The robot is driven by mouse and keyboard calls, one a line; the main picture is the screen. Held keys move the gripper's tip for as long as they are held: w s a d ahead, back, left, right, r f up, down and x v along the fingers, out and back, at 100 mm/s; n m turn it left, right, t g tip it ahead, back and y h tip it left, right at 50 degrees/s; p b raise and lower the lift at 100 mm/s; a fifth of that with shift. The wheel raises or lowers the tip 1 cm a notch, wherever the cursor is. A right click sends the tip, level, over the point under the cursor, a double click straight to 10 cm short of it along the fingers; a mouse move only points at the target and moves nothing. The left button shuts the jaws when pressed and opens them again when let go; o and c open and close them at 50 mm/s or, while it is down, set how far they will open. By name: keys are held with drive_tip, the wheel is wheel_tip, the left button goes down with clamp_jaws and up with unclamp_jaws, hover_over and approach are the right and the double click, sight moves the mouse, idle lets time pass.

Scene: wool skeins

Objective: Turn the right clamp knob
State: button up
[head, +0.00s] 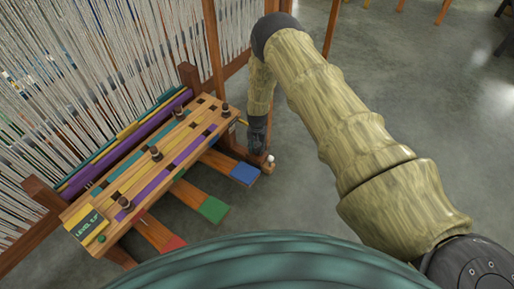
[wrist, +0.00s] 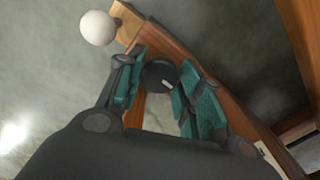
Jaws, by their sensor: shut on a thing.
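A round black knob with a short white mark (wrist: 159,74) shows in the wrist view, beside a wooden beam. My gripper (wrist: 162,86) has one teal-padded finger on each side of it and is shut on it. The white mark points down and to the right. In the head view my gripper (head: 257,146) reaches down at the right end of the loom bench, and the knob is hidden behind it.
A white ball (wrist: 97,28) on a wooden block is close to the left finger; the ball also shows in the head view (head: 271,158). The loom bench (head: 74,212) carries dark pegs. Blue (head: 244,174), green (head: 212,209) and red-ended pedals stick out below. Grey floor is free to the right.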

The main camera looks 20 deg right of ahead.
drive_tip(key=o, duration=1)
drive_tip(key=shift+o, duration=0.2)
wheel_tip(320, 180, up, 12)
idle(0.6)
